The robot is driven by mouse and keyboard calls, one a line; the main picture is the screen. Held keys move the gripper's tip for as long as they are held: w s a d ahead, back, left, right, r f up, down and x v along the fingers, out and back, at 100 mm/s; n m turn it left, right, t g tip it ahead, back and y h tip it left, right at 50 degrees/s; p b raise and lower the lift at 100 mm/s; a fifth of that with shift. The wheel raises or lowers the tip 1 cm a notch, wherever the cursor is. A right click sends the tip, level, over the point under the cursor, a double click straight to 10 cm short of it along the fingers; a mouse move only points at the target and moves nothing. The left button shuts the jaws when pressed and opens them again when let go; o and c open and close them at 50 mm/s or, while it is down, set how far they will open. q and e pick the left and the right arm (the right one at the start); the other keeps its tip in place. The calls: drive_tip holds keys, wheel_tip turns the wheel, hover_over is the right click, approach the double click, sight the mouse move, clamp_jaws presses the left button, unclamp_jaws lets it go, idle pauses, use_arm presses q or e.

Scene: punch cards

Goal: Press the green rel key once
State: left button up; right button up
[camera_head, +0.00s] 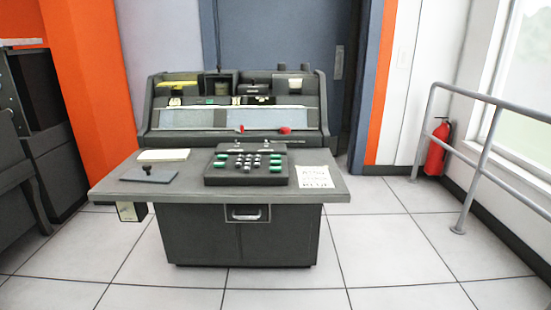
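A dark key box (246,181) sits on the grey desk top (120,186) of a punch-card machine, right of the desk's middle. Several green keys are on it: a left pair with a front key (219,164), a right pair with a front key (277,168), and a smaller green spot near the back. Smaller grey and white keys (256,160) lie between them. The lettering on the keys is too small to read, so I cannot tell which green key is rel. Neither of my grippers is in view.
A white card stack (163,155) and a dark plate with a knob (149,175) lie left of the key box. A note sheet (314,177) lies to its right. Behind rises the machine's back panel (165,137). A grey railing (483,160) stands right; the floor in front is clear.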

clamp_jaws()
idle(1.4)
